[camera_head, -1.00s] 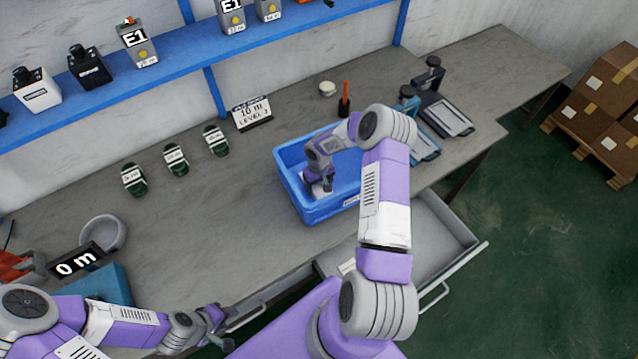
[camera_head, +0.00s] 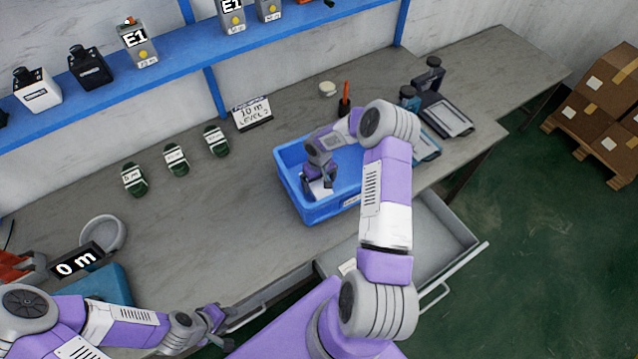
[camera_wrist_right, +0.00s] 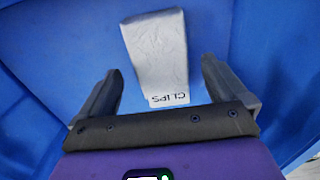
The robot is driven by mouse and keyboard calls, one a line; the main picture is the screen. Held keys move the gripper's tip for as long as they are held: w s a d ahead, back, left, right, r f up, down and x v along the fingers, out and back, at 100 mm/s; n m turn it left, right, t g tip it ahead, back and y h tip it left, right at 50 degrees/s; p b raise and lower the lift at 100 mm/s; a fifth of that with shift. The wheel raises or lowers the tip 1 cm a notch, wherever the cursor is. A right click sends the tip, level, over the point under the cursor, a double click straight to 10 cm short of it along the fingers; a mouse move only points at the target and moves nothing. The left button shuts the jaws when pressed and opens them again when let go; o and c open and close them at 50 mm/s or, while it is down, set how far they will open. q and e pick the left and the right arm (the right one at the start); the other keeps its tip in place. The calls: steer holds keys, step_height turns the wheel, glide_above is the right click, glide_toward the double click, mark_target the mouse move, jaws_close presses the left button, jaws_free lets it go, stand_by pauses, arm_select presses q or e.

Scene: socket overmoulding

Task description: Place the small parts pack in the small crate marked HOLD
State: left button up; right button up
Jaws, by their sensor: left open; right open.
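The small parts pack (camera_wrist_right: 155,52), a pale grey block labelled CLIPS, lies on the floor of the blue crate. It also shows as a white patch below my right gripper in the head view (camera_head: 320,188). The blue crate (camera_head: 318,212) stands on the bench; its front label is too small to read. My right gripper (camera_wrist_right: 161,78) is open inside the crate, with the pack's labelled end between and just ahead of its fingers. I cannot tell whether they touch. My left gripper (camera_head: 226,328) is open and empty near the bench's front edge.
An open grey drawer (camera_head: 435,240) juts out below the crate. Several dark green parts (camera_head: 176,159) and a sign (camera_head: 251,113) stand on the bench to the left. Dark flat devices (camera_head: 445,115) stand to the right. A blue shelf (camera_head: 180,65) runs along the wall.

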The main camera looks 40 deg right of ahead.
mark_target(319, 186)
step_height(319, 186, up, 10)
stand_by(0.3)
steer(key=shift+r, duration=0.1)
stand_by(0.3)
